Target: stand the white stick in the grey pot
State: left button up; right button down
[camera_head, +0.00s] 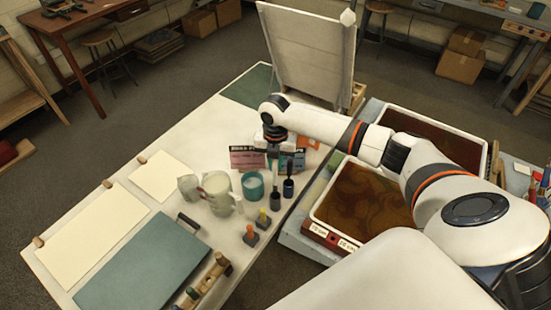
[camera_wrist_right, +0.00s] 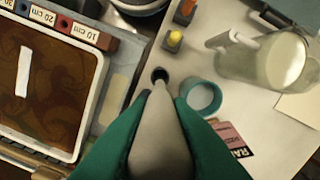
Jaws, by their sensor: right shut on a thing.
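My right gripper (camera_head: 274,138) points down over the far part of the white table. In the right wrist view its green fingers (camera_wrist_right: 155,150) are shut on the pale white stick (camera_wrist_right: 158,125), which narrows away from the camera. The stick's far end meets the near edge of the dark round mouth of the grey pot (camera_wrist_right: 160,74). I cannot tell whether the tip is inside or just above it. In the head view the small dark pot (camera_head: 275,201) stands below the gripper, in front of a dark upright item (camera_head: 288,187). My left gripper is not in view.
A teal cup (camera_head: 252,186) stands close beside the pot, with a clear jug (camera_head: 217,193) to its left. Orange (camera_head: 250,232) and yellow (camera_head: 263,216) handled items stand nearer. A brown marbling tray (camera_head: 362,203) lies right.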

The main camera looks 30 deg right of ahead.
aim_at(275, 180)
jog(key=shift+f+b, duration=2.5)
jog(key=shift+f, duration=2.15)
jog(key=c, duration=0.8)
grip_release()
jog(key=shift+o, duration=0.2)
jog(key=shift+r, duration=0.15)
